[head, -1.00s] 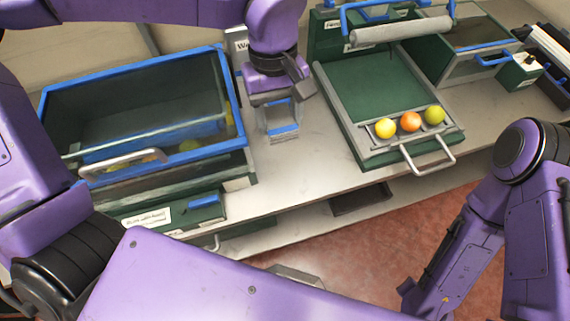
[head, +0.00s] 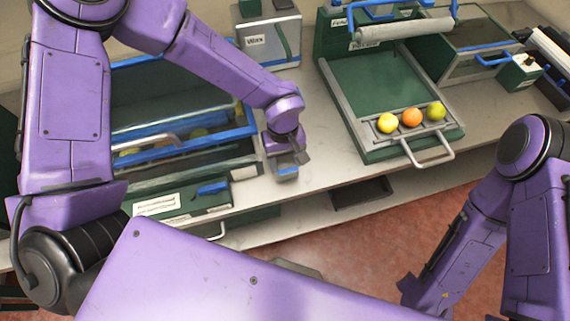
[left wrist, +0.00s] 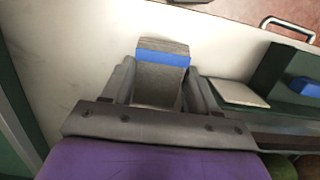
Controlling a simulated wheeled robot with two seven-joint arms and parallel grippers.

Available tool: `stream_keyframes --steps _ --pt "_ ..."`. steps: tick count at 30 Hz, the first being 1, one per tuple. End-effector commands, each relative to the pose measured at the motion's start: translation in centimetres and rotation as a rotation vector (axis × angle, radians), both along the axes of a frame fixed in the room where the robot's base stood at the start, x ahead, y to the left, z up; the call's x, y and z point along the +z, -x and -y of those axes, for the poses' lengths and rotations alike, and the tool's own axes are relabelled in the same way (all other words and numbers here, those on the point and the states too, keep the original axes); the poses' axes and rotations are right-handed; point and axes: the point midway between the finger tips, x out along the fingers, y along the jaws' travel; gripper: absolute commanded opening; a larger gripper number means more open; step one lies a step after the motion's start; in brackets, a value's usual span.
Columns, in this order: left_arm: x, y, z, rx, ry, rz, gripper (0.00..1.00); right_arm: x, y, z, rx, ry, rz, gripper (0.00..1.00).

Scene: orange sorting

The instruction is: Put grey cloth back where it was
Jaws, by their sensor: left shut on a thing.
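The grey cloth (left wrist: 160,82), a folded grey piece with a blue stripe, sits between the two fingers of my left gripper (left wrist: 158,88) in the left wrist view. The fingers are shut on it. In the head view my left gripper (head: 283,158) points down over the pale counter, between the blue-rimmed bin and the green tray machine. The cloth (head: 287,173) shows at its tips, near the counter's front edge. I cannot tell whether the cloth touches the counter. My right gripper is out of view; only part of the right arm shows.
The blue-rimmed bin (head: 227,139) with fruit stands left, partly behind my left arm. The green tray machine (head: 375,88) holds yellow, orange and yellow-green fruits at its front. A grey box labelled Wax (head: 268,45) stands at the back. The counter (head: 318,125) between the machines is clear.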

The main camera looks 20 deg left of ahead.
Motion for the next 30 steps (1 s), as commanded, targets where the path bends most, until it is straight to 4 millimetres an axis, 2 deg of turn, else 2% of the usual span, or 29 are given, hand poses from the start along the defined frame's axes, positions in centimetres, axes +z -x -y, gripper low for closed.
stream_keyframes --steps 3,6,16,17,18,26,30 --pt "-2.2 0.1 0.0 -0.002 -0.003 -0.004 0.30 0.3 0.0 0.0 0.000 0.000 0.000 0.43" --pt "-3.2 0.1 0.0 0.000 0.000 -0.001 0.30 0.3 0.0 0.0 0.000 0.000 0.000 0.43" --pt "-3.6 0.1 0.0 0.000 0.000 -0.002 0.30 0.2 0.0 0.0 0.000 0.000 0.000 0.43" --pt "-3.5 0.1 0.0 -0.001 0.001 -0.002 0.65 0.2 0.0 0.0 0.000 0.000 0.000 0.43" --pt "-3.5 0.1 0.0 -0.001 0.000 -0.002 0.69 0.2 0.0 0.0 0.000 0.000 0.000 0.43" --pt "-3.4 0.1 0.0 -0.001 0.000 -0.001 0.69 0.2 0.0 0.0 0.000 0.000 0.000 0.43" --pt "-2.0 -0.2 -0.1 0.002 0.003 0.002 0.69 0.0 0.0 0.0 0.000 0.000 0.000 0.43"
